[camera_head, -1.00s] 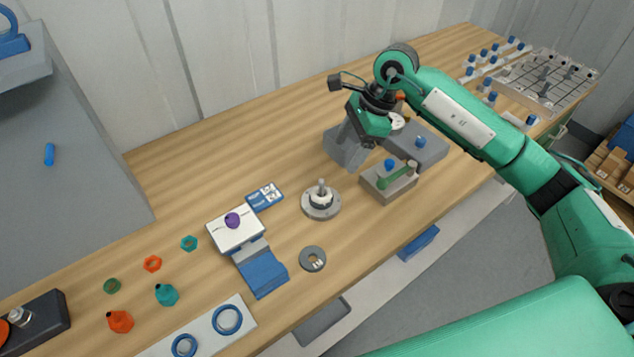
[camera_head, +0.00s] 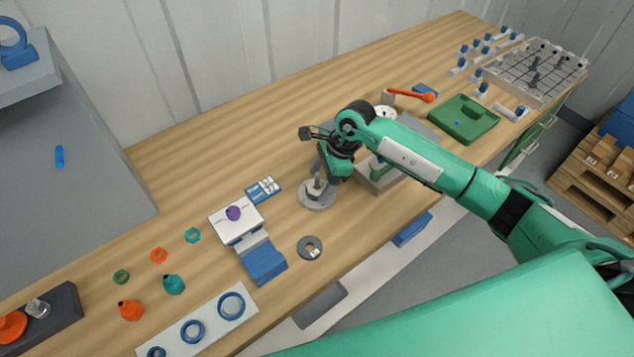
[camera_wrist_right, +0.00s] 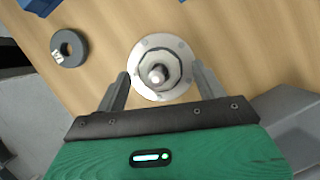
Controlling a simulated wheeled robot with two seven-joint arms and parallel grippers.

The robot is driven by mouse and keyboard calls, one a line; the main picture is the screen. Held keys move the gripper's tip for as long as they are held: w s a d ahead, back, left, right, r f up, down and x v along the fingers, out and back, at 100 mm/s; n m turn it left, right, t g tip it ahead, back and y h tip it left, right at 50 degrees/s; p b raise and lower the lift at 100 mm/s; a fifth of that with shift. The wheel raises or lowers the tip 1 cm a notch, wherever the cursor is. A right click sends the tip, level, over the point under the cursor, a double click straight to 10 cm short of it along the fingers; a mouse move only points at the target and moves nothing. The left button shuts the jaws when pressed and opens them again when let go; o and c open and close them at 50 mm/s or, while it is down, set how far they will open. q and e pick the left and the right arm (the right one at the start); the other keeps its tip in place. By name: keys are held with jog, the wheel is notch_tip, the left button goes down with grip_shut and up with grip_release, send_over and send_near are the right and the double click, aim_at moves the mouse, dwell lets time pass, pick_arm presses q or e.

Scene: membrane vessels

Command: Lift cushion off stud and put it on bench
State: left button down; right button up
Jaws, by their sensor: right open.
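The stud (camera_wrist_right: 158,73) stands upright at the middle of a round grey flange (camera_wrist_right: 146,91). A white ring-shaped piece, which looks like the cushion (camera_wrist_right: 142,64), sits around the stud. In the head view the flange (camera_head: 317,202) stands on the wooden bench (camera_head: 215,150), and my gripper partly hides the stud and cushion. My right gripper (camera_wrist_right: 161,82) is open, with one finger on each side of the flange's near part in the wrist view. It appears just above the cushion; I cannot tell whether it touches. My left gripper is not in view.
A grey ring (camera_head: 310,248) lies in front of the flange. A grey block (camera_head: 368,182) stands close right, under my arm. Bare bench lies behind the card.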

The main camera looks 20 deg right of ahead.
jog(key=c, duration=1.1)
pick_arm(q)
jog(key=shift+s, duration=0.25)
pick_arm(e)
jog(key=shift+o, duration=0.2)
